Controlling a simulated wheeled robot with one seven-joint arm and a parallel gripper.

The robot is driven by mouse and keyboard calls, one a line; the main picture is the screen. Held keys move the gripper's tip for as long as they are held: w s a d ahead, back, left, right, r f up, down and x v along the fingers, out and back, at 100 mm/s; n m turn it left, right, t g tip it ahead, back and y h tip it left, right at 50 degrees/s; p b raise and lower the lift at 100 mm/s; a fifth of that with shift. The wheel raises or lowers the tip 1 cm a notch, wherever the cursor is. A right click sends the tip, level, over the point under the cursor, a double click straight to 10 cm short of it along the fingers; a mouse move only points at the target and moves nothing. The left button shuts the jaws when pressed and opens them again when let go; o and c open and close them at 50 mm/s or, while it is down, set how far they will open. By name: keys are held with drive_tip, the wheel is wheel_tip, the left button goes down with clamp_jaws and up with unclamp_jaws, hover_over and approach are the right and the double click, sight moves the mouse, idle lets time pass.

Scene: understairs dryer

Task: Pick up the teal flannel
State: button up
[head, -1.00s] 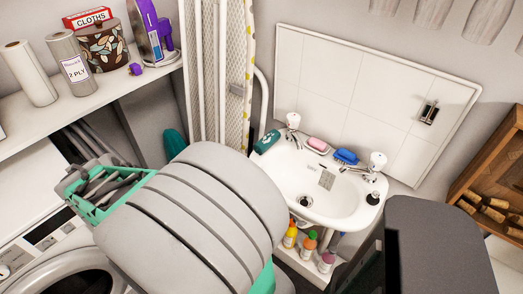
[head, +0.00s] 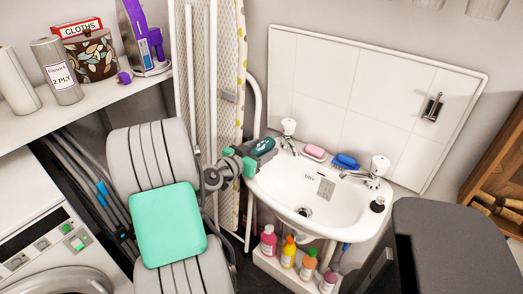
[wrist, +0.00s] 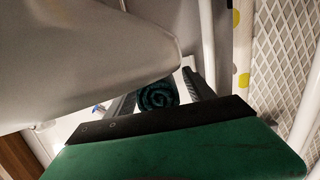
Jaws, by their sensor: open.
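The teal flannel (head: 265,146) is a rolled cloth on the left rim of the white sink (head: 335,210), beside the left tap. My gripper (head: 257,153) reaches it from the left, with its jaws open. In the wrist view the flannel's spiral end (wrist: 158,95) shows between the two fingers, one on each side. I cannot tell whether either finger touches it. Part of the roll is hidden by the gripper in the head view.
A pink soap (head: 315,152) and a blue brush (head: 345,161) lie on the sink's back rim between the taps. Several bottles (head: 289,252) stand below the sink. An ironing board (head: 222,90) leans behind my gripper.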

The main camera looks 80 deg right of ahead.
drive_tip(key=shift+c, duration=0.4)
drive_tip(key=shift+w, duration=0.1)
clamp_jaws()
